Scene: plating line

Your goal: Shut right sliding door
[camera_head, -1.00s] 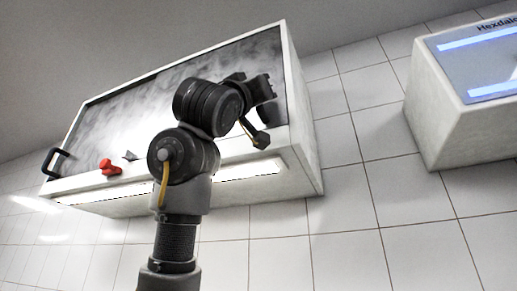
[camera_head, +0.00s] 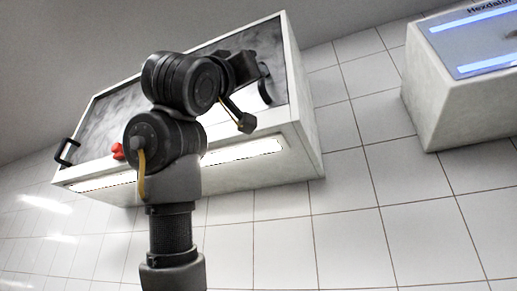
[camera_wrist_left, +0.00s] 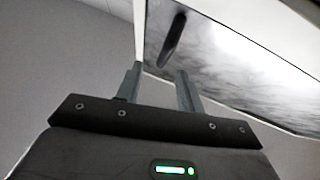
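A white wall cabinet (camera_head: 312,140) with a dark, cloudy sliding-door front (camera_head: 262,38) fills the middle of the head view. A black handle (camera_head: 265,84) stands near the front's right end. I cannot tell how far the right door is open. My left gripper (camera_head: 247,66) is beside that handle, partly hidden by its wrist. In the left wrist view its two fingers (camera_wrist_left: 159,86) are apart with nothing between them. The handle (camera_wrist_left: 172,40) is beyond the fingertips there, on the glossy panel (camera_wrist_left: 225,60). My right gripper is in neither view.
Another black handle (camera_head: 67,153) is at the cabinet's left end. A red object (camera_head: 118,151) shows beside my arm. A white box with blue-lit strips (camera_head: 440,110) is on the tiled wall at right. Bare tiled wall (camera_head: 350,220) lies below.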

